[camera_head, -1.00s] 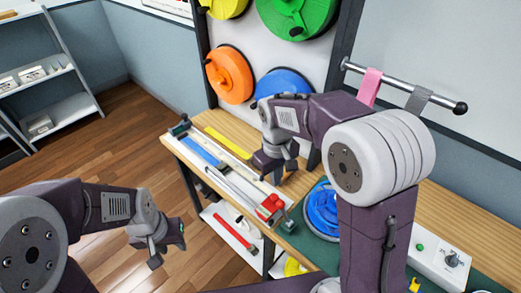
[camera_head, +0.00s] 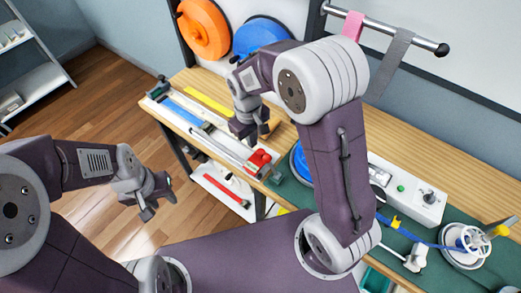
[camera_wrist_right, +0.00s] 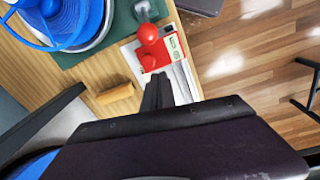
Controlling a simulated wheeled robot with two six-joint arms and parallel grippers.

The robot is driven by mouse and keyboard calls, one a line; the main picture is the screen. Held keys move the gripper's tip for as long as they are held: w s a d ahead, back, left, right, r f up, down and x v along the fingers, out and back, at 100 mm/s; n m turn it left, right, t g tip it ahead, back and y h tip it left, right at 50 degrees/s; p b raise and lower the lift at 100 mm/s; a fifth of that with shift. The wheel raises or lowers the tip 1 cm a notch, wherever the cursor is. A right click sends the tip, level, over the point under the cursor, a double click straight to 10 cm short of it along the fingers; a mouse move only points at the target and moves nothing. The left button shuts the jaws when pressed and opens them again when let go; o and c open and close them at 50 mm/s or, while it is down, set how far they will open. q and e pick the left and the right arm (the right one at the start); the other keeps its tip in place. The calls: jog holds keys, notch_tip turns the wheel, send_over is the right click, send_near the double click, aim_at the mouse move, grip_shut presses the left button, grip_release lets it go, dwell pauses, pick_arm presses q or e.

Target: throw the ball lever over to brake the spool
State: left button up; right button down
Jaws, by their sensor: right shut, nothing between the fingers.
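A red ball (camera_wrist_right: 148,33) sits on a red block (camera_wrist_right: 153,55) at the end of a white rail in the right wrist view. The red part also shows in the head view (camera_head: 260,158). A blue spool (camera_wrist_right: 88,22) lies on the green mat beside it; in the head view my right arm partly hides it. A grey knob (camera_wrist_right: 142,9) stands close to the red ball. My right gripper (camera_head: 243,132) is shut and empty above the bench, its fingertips (camera_wrist_right: 158,80) just short of the red block. My left gripper (camera_head: 156,203) is open and empty, off the bench.
A small wooden block (camera_wrist_right: 115,93) lies beside the rail. A white control box (camera_head: 410,190) and a reel with a handwheel (camera_head: 463,243) stand further right. A bar with pink (camera_head: 352,25) and grey straps crosses above the bench. A shelf under the bench holds a red-handled tool (camera_head: 222,188).

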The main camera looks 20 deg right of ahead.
aim_at(271, 166)
notch_tip(271, 166, down, 2)
jog(key=shift+f, duration=0.15)
jog(key=shift+s+d+f, duration=0.1)
jog(key=shift+d+f, duration=0.1)
jog(key=shift+f, duration=0.15)
jog(key=s, duration=0.1)
jog(key=s+d+r+p, duration=0.1)
jog(key=shift+s+d+r, duration=0.1)
jog(key=shift+s+d, duration=0.05)
jog(key=shift+s, duration=0.2)
jog(key=shift+s+d, duration=0.1)
jog(key=shift+s, duration=0.15)
jog(key=shift+w, duration=0.1)
jog(key=shift+w, duration=0.1)
